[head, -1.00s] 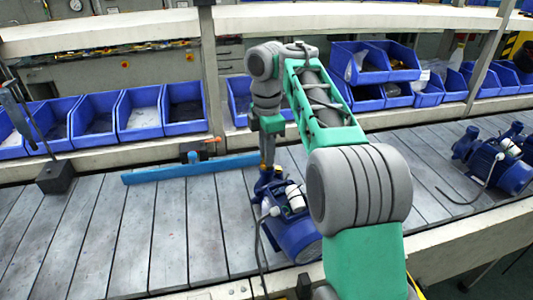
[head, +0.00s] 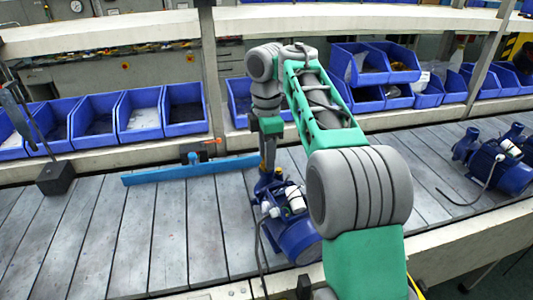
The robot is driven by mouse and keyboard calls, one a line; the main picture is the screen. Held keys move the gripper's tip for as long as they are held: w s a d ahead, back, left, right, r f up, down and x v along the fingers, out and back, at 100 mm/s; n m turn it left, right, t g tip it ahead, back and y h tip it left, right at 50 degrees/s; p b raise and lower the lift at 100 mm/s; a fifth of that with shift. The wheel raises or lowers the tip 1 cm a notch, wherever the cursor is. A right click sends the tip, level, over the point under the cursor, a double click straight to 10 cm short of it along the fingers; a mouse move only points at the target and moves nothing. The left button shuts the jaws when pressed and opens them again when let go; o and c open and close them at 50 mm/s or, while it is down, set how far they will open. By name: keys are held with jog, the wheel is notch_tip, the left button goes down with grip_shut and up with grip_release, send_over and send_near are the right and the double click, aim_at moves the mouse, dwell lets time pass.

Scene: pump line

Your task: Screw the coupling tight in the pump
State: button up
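A blue pump (head: 294,235) with white fittings sits on the slatted line, partly hidden behind my arm. My gripper (head: 267,172) points down over the pump's left, upright end, close above it or touching it. I cannot make out the coupling; it is hidden or too small at the gripper's tips. Whether the fingers are open or shut does not show.
A second blue pump (head: 500,166) stands on the line at the right, with a loose cable. A blue bar (head: 190,168) lies behind and left of my gripper. Blue bins (head: 140,115) line the back. A dark block (head: 56,177) stands at the left. The line's left middle is clear.

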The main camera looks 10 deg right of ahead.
jog(key=n, duration=0.4)
jog(key=shift+n, duration=0.3)
jog(key=shift+r+n+p, duration=0.1)
jog(key=shift+n+p, duration=0.3)
jog(key=shift+n, duration=1.4)
jog(key=shift+n+p, duration=0.35)
jog(key=shift+n, duration=1.35)
jog(key=shift+c, duration=0.5)
